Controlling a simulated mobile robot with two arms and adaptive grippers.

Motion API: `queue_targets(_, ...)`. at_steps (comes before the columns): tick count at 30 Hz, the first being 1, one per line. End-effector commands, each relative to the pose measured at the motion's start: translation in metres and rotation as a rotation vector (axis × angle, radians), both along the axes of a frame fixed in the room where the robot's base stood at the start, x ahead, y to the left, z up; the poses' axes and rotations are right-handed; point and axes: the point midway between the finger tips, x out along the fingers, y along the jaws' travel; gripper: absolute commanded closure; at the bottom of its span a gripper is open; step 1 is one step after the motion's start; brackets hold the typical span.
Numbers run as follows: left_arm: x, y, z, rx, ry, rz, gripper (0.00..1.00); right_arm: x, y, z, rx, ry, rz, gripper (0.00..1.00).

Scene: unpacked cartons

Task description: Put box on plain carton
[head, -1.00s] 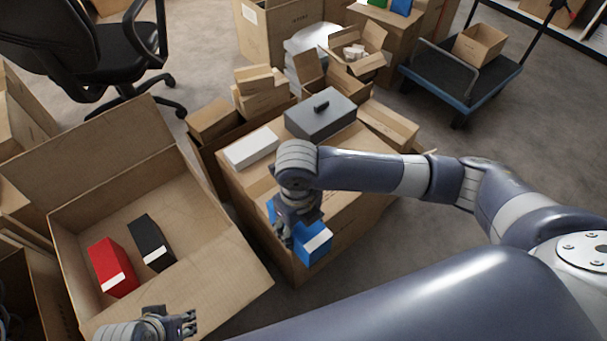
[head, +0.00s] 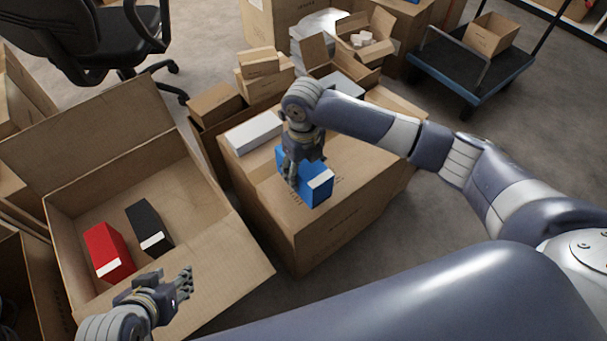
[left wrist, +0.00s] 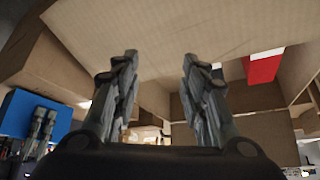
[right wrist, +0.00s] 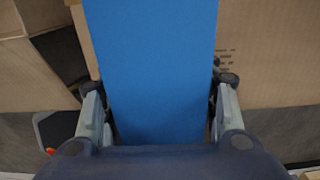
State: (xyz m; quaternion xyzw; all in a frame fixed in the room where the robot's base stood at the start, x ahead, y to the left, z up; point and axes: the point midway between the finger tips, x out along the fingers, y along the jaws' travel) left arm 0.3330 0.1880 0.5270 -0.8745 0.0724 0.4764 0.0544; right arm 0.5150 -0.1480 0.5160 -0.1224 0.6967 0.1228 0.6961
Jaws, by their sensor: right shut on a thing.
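The blue box (head: 317,188) is at the top of the closed plain carton (head: 345,222), near its front left part. My right gripper (head: 290,182) is shut on the blue box from above. In the right wrist view the blue box (right wrist: 152,70) fills the space between the fingers. I cannot tell whether the box touches the carton top. My left gripper (head: 186,284) is open and empty in front of the open carton (head: 240,262). Its two parted fingers show in the left wrist view (left wrist: 160,90).
A red box (head: 107,250) and a black box (head: 148,226) lie inside the open carton. A white box (head: 252,134) lies on the plain carton's back left, and a grey box (head: 345,86) is partly hidden behind my right arm. A cart (head: 470,65) stands back right.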

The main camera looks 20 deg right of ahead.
Motion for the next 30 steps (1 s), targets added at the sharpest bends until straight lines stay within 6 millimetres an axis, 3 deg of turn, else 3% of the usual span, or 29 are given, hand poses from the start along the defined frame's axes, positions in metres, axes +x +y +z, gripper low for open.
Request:
queue_targets(6, 0.019, -0.007, 0.009, -0.02, -0.095, -0.007, 0.6, 0.001, 0.0, -0.01, 0.001, -0.003, 0.001, 0.85)
queue_targets(17, 0.019, -0.006, 0.009, -0.02, -0.093, -0.007, 0.6, 0.0, 0.0, -0.012, 0.001, -0.002, 0.001, 0.85)
queue_targets(18, 0.019, -0.006, 0.009, -0.019, -0.091, -0.008, 0.6, 0.0, 0.0, -0.013, -0.001, -0.001, 0.001, 0.42)
queue_targets(20, 0.019, -0.006, 0.009, -0.019, -0.091, -0.008, 0.6, 0.0, 0.0, -0.013, -0.001, -0.001, 0.001, 0.28)
queue_targets(30, 0.019, -0.006, 0.009, -0.02, -0.092, -0.007, 0.6, 0.0, 0.0, -0.013, -0.001, -0.001, 0.001, 0.26)
